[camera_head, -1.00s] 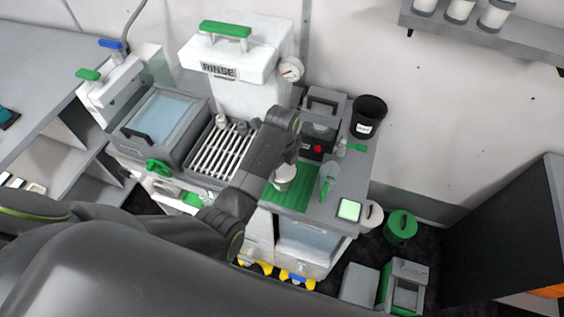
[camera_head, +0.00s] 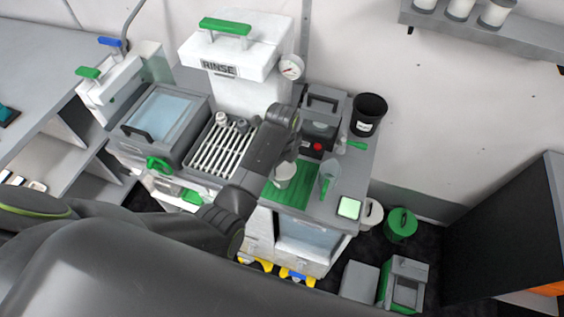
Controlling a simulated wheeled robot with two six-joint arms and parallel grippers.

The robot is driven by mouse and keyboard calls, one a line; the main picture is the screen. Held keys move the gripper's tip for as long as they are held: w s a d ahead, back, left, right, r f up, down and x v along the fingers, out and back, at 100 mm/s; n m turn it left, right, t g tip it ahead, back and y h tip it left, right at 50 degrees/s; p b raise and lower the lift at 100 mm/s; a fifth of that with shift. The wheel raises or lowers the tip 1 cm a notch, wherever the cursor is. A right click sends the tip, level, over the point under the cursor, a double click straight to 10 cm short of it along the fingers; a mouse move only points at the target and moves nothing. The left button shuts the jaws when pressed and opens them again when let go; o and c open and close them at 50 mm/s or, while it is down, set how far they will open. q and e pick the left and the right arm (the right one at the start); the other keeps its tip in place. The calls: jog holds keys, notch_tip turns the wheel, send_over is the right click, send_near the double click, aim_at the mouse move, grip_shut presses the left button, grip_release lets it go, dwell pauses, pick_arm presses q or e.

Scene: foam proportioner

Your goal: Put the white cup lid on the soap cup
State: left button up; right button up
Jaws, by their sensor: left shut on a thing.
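My left gripper (camera_head: 291,155) comes in from the left and points down over the green ribbed mat (camera_head: 288,197). It is shut on a small pale thing at its tip that looks like the white cup lid, mostly hidden by the wrist. The soap cup (camera_head: 282,177), a whitish cup, stands upright on the mat just below the gripper. Whether the lid touches the cup's rim cannot be told from here. My right gripper is not in view.
A clear vessel (camera_head: 329,176) stands right of the cup. A grey machine with a red button (camera_head: 318,147) and a black bin (camera_head: 368,113) are behind. A drain rack (camera_head: 218,150) lies left. A lit green pad (camera_head: 349,208) sits at the front right corner.

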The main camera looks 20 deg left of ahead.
pick_arm(q)
jog(key=shift+f, duration=0.6)
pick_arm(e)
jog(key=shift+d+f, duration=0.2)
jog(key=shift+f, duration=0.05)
pick_arm(q)
jog(key=o, duration=0.7)
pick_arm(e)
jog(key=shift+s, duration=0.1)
pick_arm(q)
jog(key=shift+r, duration=0.1)
